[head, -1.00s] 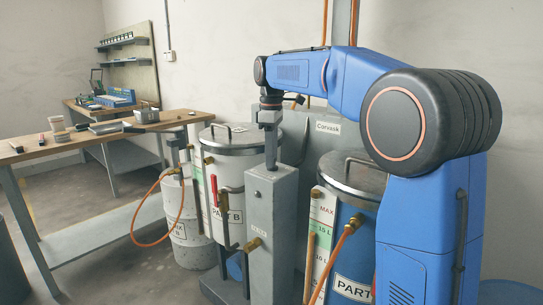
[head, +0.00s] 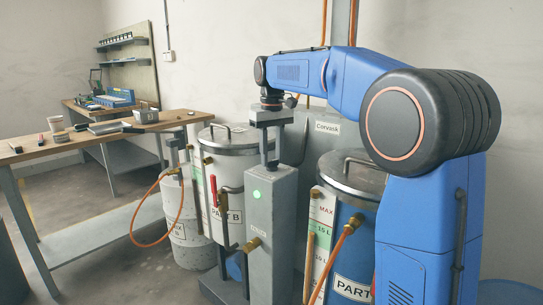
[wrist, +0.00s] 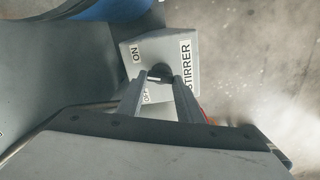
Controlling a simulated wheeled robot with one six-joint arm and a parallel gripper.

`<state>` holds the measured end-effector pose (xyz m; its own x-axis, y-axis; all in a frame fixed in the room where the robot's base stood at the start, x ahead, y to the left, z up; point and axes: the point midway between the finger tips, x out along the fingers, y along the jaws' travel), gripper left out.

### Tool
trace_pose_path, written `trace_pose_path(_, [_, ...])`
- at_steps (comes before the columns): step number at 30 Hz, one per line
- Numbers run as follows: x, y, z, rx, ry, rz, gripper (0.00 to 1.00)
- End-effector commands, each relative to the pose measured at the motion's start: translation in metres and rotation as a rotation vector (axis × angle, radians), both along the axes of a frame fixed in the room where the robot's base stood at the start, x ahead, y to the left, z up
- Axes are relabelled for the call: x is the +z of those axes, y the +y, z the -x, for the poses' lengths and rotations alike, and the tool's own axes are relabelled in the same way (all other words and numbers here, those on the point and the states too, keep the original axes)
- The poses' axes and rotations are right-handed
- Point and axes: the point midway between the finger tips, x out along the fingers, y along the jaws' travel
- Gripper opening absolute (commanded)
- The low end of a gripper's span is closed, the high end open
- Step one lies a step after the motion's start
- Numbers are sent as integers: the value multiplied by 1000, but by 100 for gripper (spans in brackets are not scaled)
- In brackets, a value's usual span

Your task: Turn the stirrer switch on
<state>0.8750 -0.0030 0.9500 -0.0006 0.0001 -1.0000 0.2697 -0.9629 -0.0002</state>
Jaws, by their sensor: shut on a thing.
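The stirrer box is a tall grey post (head: 268,225) with a lit green lamp (head: 256,194) on its front. In the wrist view its light grey top (wrist: 178,52) carries the labels ON, STIRRER and a partly covered OFF. The dark stirrer switch (wrist: 160,70) stands on this top, between my fingertips. My gripper (head: 271,164) points straight down onto the top of the post. In the wrist view my gripper (wrist: 158,82) is shut on the switch; the fingers hide part of it and of the OFF label.
The PART B drum (head: 232,165) stands behind left of the post, with a red-handled valve (head: 214,190). The blue PART A drum (head: 345,235) stands close on the right. An orange hose (head: 158,238) hangs at left. A workbench (head: 60,148) with small items is further left.

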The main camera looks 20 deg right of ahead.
Motion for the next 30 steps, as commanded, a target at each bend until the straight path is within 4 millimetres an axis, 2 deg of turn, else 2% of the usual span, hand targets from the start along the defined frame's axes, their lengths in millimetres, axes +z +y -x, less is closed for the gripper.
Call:
trace_pose_path(12, [1, -1, 0, -194, -2, 0, 10])
trace_pose_path(29, [1, -1, 0, -224, -2, 0, 10])
trace_pose_path(30, [1, -1, 0, -224, -2, 0, 40])
